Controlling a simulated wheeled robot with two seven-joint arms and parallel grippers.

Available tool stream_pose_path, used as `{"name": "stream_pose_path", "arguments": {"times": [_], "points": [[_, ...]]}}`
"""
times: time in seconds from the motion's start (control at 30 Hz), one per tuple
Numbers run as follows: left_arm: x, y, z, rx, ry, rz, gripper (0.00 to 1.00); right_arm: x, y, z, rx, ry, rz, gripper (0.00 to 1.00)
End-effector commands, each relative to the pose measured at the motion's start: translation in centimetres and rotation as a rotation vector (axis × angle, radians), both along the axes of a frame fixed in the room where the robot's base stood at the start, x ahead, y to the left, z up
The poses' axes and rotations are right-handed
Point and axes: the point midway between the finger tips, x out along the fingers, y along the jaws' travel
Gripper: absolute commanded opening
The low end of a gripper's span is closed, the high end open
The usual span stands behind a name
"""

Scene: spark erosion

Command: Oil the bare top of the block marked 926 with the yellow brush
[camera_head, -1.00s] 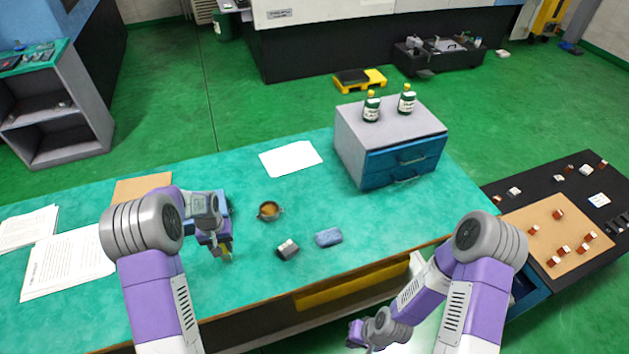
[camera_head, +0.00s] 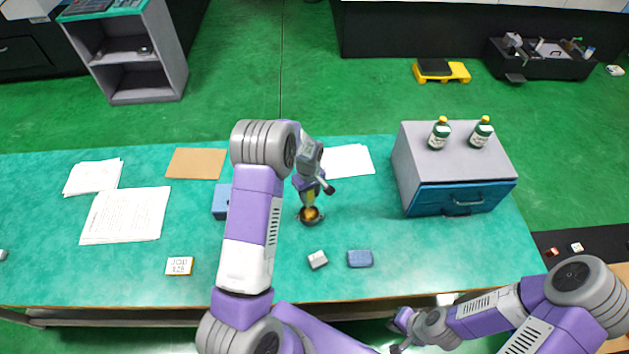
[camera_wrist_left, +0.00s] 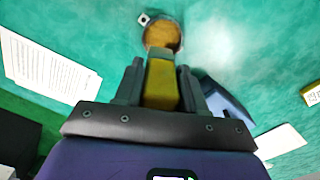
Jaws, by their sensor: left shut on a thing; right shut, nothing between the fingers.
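My left gripper (camera_head: 312,190) is shut on the yellow brush (camera_wrist_left: 161,85), which points down. The brush tip is at the small round cup of brown oil (camera_head: 310,216); the cup also shows in the left wrist view (camera_wrist_left: 162,34). I cannot tell how deep the tip is in it. A small grey block (camera_head: 318,260) with a pale top lies in front of the cup. No number is readable on it. My right gripper (camera_head: 398,338) is shut and empty, low at the table's front edge.
A blue block-like thing (camera_head: 360,258) lies right of the grey block. Another blue thing (camera_head: 220,200) is partly behind my left arm. A job card (camera_head: 179,266) and papers (camera_head: 126,214) lie left. A drawer cabinet (camera_head: 455,165) with two bottles stands right.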

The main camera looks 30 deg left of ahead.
Motion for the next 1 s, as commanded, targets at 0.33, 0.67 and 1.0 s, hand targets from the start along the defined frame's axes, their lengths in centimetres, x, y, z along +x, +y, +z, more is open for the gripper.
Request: {"name": "stream_pose_path", "arguments": {"times": [0.33, 0.67, 1.0], "points": [[0.0, 0.0, -3.1, 0.000, 0.000, -0.001, 0.09, -0.1, 0.0, -2.1, -0.001, 0.001, -0.001, 0.00], [0.0, 0.0, -5.8, 0.000, 0.000, -0.003, 0.09, 0.0, 0.0, -3.7, 0.000, 0.001, -0.001, 0.00], [0.0, 0.0, -5.9, -0.001, -0.001, -0.003, 0.09, 0.0, 0.0, -3.7, 0.000, 0.000, -0.001, 0.00]]}}
